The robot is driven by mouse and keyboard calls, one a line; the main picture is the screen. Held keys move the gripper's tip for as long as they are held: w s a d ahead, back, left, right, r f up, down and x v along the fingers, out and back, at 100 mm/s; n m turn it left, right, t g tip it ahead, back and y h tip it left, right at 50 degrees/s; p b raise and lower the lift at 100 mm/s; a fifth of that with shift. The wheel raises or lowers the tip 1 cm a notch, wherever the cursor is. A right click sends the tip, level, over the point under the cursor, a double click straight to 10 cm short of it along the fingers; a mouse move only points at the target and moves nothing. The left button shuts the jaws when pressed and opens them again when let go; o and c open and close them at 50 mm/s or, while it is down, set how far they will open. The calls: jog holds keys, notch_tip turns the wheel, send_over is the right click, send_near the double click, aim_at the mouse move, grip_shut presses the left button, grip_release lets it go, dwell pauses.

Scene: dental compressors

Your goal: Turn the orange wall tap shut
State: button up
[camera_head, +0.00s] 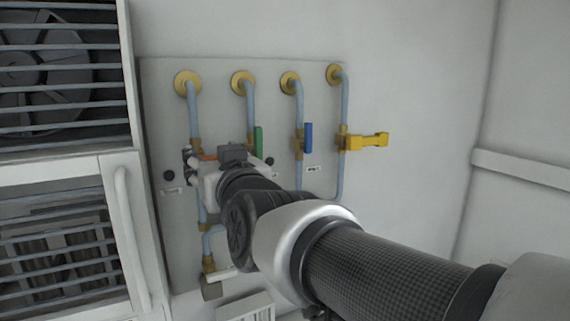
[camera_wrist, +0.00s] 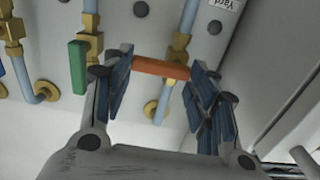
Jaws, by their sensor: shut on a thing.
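The orange tap handle (camera_wrist: 160,68) lies crosswise between my gripper's two blue-padded fingers in the wrist view. My gripper (camera_wrist: 162,80) is shut on it, with a finger at each end of the handle. The handle sits at a brass valve (camera_wrist: 179,48) on a blue-grey pipe and points sideways, across the pipe. My wrist hides most of that valve.
On the same wall panel (camera_head: 222,75), the green handle (camera_head: 258,141) and blue handle (camera_head: 308,138) lie along their pipes. The yellow handle (camera_head: 368,141) sticks out sideways. A slatted cabinet (camera_head: 65,150) stands close on the left. The wall to the right is clear.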

jog(key=o, duration=1.1)
jog(key=shift+c, duration=0.2)
jog(key=v, duration=1.2)
